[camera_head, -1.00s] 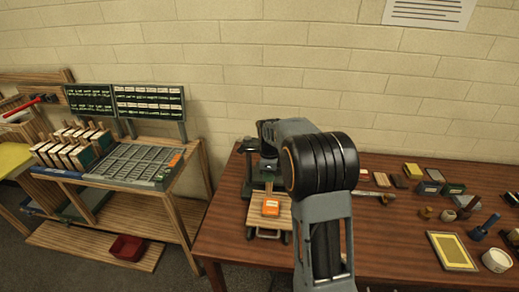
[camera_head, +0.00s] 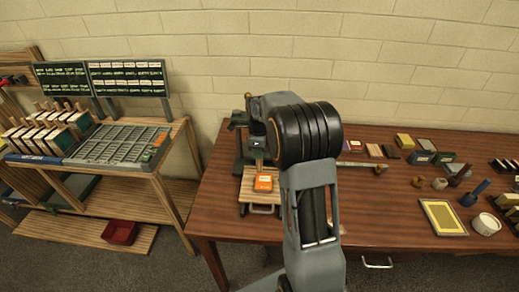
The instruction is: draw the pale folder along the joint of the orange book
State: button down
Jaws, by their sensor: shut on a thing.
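The orange book (camera_head: 263,183) lies on a pale wooden board (camera_head: 247,188) at the left end of the brown table. My gripper (camera_head: 257,153) points down just behind and above the book, small and partly shaded in the head view. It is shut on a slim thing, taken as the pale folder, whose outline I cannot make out. Whether it touches the book cannot be told. My arm hides the table to the right of the board.
A dark green stand (camera_head: 240,135) rises behind the board. Small blocks, a yellow framed tray (camera_head: 443,217) and a white cup (camera_head: 486,224) are on the table's right part. A rack with a grey sectioned tray (camera_head: 118,145) stands left, across a floor gap.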

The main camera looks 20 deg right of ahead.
jog(key=shift+f, duration=0.5)
dwell(0.6)
jog(key=shift+s+a+r, duration=0.1)
jog(key=shift+s+a, duration=0.05)
jog(key=shift+s, duration=0.1)
jog(key=shift+s+a+b, duration=0.1)
jog(key=shift+s+b, duration=0.1)
jog(key=shift+b, duration=0.1)
dwell(0.4)
jog(key=shift+s+a, duration=0.1)
jog(key=shift+s, duration=0.05)
jog(key=shift+s+a, duration=0.1)
jog(key=shift+s, duration=0.15)
jog(key=shift+s+a, duration=0.1)
jog(key=shift+s, duration=0.05)
dwell(0.8)
jog(key=shift+s+a, duration=0.1)
jog(key=shift+s, duration=0.1)
jog(key=shift+s+a+b, duration=0.1)
jog(key=shift+s+b, duration=0.1)
jog(key=shift+b, duration=0.15)
dwell(0.4)
